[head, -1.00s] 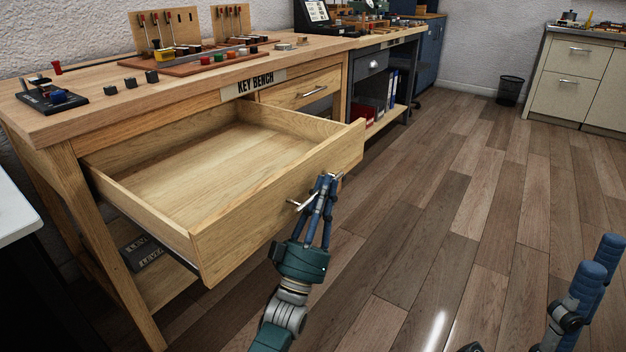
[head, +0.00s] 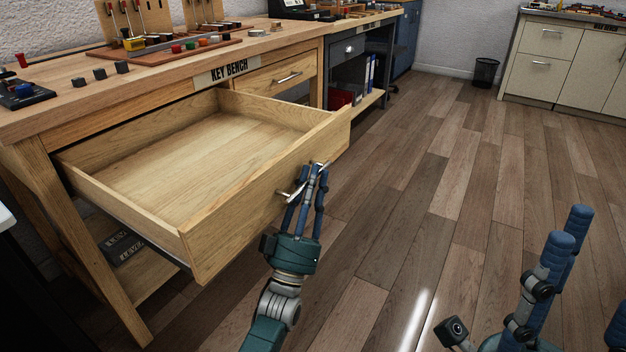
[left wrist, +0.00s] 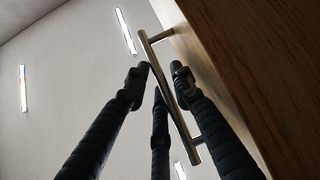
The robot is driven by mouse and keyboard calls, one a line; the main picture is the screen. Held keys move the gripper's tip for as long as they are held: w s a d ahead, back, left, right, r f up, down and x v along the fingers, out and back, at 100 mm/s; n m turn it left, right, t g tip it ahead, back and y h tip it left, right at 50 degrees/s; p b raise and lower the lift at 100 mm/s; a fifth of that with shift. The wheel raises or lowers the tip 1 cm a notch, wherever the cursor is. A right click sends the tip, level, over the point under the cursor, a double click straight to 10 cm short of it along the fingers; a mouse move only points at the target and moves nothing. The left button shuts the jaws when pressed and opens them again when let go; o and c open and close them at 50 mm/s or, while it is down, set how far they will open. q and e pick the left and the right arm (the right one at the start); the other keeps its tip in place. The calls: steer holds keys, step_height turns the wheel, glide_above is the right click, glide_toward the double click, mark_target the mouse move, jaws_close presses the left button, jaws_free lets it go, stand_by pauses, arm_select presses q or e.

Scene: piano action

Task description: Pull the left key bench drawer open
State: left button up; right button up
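The left key bench drawer (head: 235,215) is pulled far out of the wooden key bench (head: 120,100), and its inside is empty. Its metal bar handle (head: 287,196) is on the drawer's front face; the bar also shows in the left wrist view (left wrist: 160,75). My left gripper (head: 315,170) is at this handle, with its fingers on both sides of the bar. In the left wrist view thin gaps show between fingers and bar, so the fingers look open around it. My right gripper (head: 590,265) is at the lower right, its fingers spread and empty, away from the bench.
A second, shut drawer (head: 275,76) with a handle is to the right under the bench top. Small blocks (head: 100,74) and tool racks stand on top. A dark cabinet (head: 345,65) is beyond. The wooden floor (head: 430,190) in front is clear.

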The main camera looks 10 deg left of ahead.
arm_select(q)
steer(key=v, duration=1.2)
steer(key=shift+w+f, duration=0.1)
